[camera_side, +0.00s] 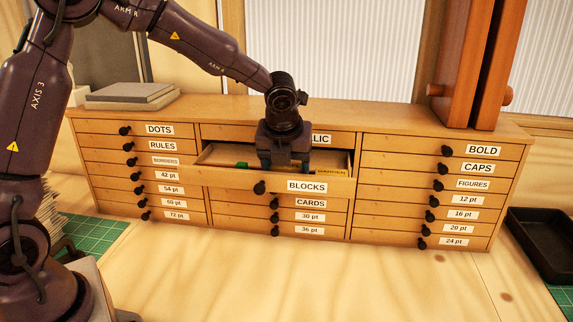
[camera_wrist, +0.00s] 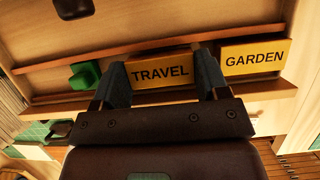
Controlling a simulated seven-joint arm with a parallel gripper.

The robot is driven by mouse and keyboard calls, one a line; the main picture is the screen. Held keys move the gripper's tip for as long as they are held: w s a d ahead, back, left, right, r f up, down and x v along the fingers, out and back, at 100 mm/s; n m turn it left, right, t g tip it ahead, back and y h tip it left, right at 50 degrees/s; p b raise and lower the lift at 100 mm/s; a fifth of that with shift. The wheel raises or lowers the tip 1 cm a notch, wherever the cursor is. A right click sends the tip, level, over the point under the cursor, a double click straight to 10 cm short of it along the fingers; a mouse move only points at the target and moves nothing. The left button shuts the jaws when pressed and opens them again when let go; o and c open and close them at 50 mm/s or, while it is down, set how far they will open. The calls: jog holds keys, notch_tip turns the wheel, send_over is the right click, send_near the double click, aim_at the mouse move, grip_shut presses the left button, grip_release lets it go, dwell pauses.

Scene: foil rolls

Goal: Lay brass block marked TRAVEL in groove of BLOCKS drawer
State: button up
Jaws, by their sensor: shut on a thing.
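The BLOCKS drawer (camera_side: 225,179) is pulled open in the middle column of the cabinet. My gripper (camera_side: 285,170) points down into it. In the wrist view my gripper (camera_wrist: 160,88) is shut on the brass block marked TRAVEL (camera_wrist: 160,72), with one finger at each end and the lettering facing the camera. The block looks level and lies close along a wooden strip (camera_wrist: 200,62); whether it rests on the groove floor I cannot tell. In the side view the fingers and drawer front hide it.
A brass block marked GARDEN (camera_wrist: 254,57) sits just right of the right finger, in the same row. A green piece (camera_wrist: 86,75) stands close to the left finger. The drawer front and the cabinet top (camera_side: 225,106) border the opening.

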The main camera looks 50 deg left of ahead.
jog(key=shift+f, duration=0.2)
jog(key=shift+f, duration=0.1)
jog(key=o, duration=1.1)
jog(key=shift+f, duration=0.1)
jog(key=shift+o, duration=0.2)
